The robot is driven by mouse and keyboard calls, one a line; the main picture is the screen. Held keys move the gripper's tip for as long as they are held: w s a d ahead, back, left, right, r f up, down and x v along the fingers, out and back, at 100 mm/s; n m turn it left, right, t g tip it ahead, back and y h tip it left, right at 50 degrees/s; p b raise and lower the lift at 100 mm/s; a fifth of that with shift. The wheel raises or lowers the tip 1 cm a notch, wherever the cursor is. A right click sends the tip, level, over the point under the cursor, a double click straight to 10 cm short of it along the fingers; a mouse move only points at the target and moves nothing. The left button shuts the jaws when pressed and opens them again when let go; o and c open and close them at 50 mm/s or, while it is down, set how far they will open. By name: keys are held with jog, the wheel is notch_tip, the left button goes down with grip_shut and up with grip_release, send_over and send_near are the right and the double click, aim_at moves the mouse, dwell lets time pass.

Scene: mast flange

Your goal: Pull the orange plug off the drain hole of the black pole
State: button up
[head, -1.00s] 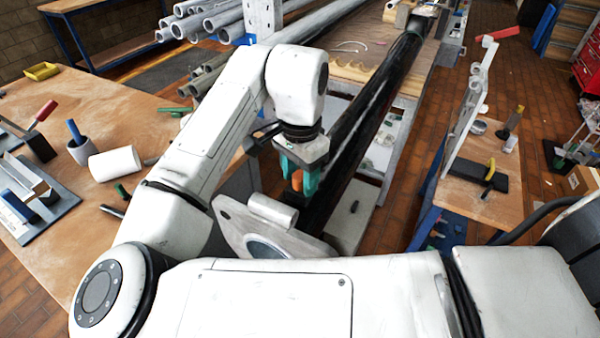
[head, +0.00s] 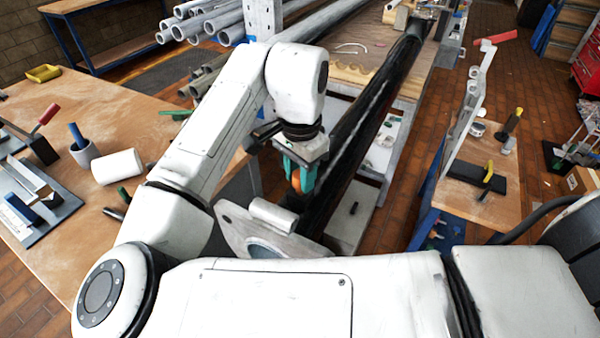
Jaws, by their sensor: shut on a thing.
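The black pole (head: 345,165) runs from the lower middle of the head view up to the far bench at the top. The orange plug (head: 296,181) shows between the teal fingers of my gripper (head: 299,184), near the pole's near end. My gripper points down and is shut on the plug, with a finger on each side of it. The plug's lower part and the drain hole are hidden, so I cannot tell whether the plug still sits in the hole.
A grey flange plate (head: 262,232) with a round opening lies just below my gripper. A wooden bench (head: 60,110) with tools and a white cylinder (head: 117,166) is at left. A small workbench (head: 470,200) stands at right. Grey pipes (head: 215,20) are stacked behind.

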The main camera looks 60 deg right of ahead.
jog(key=shift+r+p, duration=1.4)
jog(key=shift+r, duration=0.3)
jog(key=shift+f, duration=0.1)
